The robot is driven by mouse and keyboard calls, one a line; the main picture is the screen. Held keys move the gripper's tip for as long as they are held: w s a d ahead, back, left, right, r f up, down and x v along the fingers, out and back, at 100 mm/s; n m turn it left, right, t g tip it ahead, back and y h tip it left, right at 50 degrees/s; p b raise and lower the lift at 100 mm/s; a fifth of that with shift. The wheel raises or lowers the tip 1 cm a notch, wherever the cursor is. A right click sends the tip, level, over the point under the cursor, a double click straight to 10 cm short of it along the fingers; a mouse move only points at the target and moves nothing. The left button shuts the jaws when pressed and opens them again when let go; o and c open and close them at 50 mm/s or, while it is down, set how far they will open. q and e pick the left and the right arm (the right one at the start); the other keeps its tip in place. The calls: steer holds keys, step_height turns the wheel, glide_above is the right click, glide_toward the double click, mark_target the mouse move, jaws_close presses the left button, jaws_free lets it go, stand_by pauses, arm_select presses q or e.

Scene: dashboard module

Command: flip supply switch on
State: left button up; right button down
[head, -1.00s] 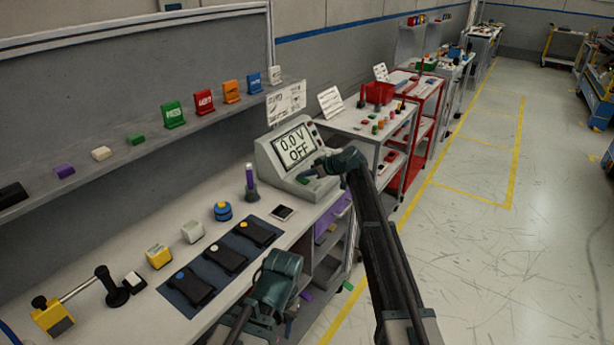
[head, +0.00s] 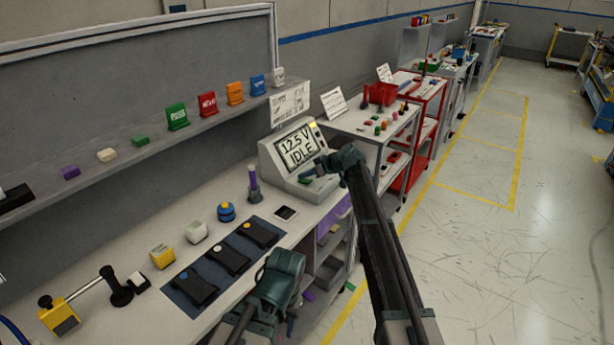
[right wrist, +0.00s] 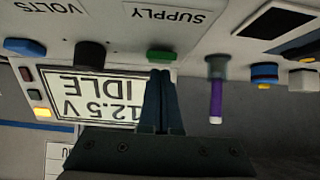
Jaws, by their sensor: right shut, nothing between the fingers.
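The grey supply unit (head: 275,165) stands at the bench's far end. Its screen (head: 298,146) reads 12.5 V IDLE. In the right wrist view, which is upside down, the green switch (right wrist: 160,56) sits by the SUPPLY label (right wrist: 163,15). My right gripper (right wrist: 160,100) is shut and empty, its tips at or just short of the green switch; contact is unclear. In the head view the right gripper (head: 316,171) is in front of the unit and covers part of its panel. My left gripper (head: 282,290) is lower, at the bench's front edge; its finger opening is unclear.
A black knob (right wrist: 90,54) and a blue knob (right wrist: 25,47) lie beside the switch. An amber lamp (right wrist: 42,113) is lit. A purple-handled tool (head: 253,183) stands left of the unit. A dark mat (head: 190,289) with several black devices lies nearer.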

mark_target(302, 180)
steer(key=shift+w+a+r, duration=0.1)
steer(key=shift+w+a, duration=0.05)
steer(key=shift+a, duration=0.1)
steer(key=shift+a+r+p, duration=0.15)
steer(key=shift+r+p, duration=0.65)
steer(key=r+p, duration=0.3)
steer(key=shift+w+a+r, duration=0.15)
steer(key=shift+w+a, duration=0.1)
steer(key=s+d+r+p, duration=0.3)
steer(key=d+r+p, duration=0.1)
steer(key=r+p, duration=0.3)
steer(key=shift+s+d+r+p, duration=0.2)
steer(key=shift+d+p, duration=0.15)
